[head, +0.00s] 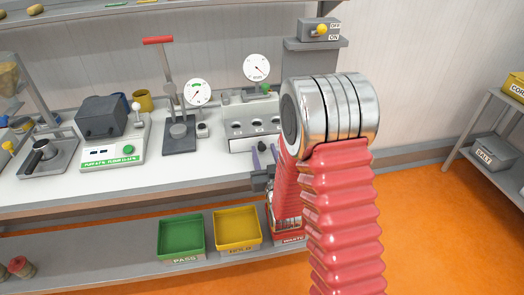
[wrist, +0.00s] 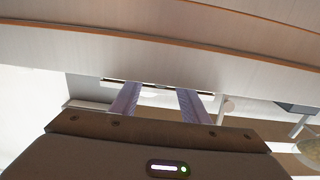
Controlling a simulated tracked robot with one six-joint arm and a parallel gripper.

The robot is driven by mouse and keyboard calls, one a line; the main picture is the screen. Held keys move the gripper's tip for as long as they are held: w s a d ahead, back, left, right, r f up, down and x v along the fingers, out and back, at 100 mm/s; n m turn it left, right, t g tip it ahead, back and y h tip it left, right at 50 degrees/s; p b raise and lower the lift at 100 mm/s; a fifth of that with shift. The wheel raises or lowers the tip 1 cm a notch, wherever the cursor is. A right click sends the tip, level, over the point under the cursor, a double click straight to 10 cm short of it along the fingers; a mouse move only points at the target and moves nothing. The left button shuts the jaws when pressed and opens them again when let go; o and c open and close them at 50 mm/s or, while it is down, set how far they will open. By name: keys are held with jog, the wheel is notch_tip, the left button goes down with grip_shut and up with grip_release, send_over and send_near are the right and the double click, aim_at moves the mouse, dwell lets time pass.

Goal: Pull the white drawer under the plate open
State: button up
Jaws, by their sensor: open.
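My gripper (head: 262,160) is at the bench's front edge, below a white-fronted unit (head: 250,118) with a row of dark round holes. Its two purple fingers are apart, and nothing shows between them. In the wrist view my gripper (wrist: 158,92) points at a thin pale bar with dark marks, which lies just past the fingertips. I cannot tell whether the fingers touch it or whether it is part of the drawer. My red arm hides part of the bench's right end.
A green tray (head: 181,238) and a yellow tray (head: 237,230) stand on the low shelf, with a waste bin (head: 290,228) beside them. A press (head: 178,130) and a green-labelled tester (head: 112,148) stand on the bench left of my gripper. Orange floor is clear at right.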

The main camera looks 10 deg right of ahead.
jog(key=shift+a, duration=0.1)
grip_shut()
dwell(0.4)
